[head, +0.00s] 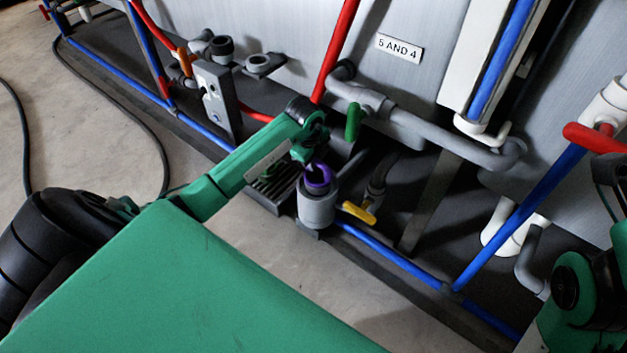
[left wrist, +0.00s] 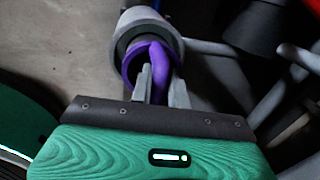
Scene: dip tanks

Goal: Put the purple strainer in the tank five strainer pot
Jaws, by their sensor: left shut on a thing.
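The purple strainer (head: 318,176) sits at the mouth of a grey cylindrical pot (head: 317,207) in the head view. The left wrist view shows the strainer's purple rim and handle (left wrist: 158,66) inside the round mouth of the grey pot (left wrist: 139,22). My left gripper (head: 309,157) is above the pot; its two grey fingers (left wrist: 157,92) are shut on the strainer's handle. How deep the strainer sits is partly hidden by the fingers. My right arm shows at the right edge of the head view, but its gripper fingers are not visible.
A tank wall with a "5 AND 4" label (head: 399,48) stands behind. A green valve handle (head: 353,121), a yellow valve handle (head: 358,213) and grey pipes (head: 440,140) are close to the pot. A blue pipe (head: 390,257) runs along the floor. Open floor lies on the left.

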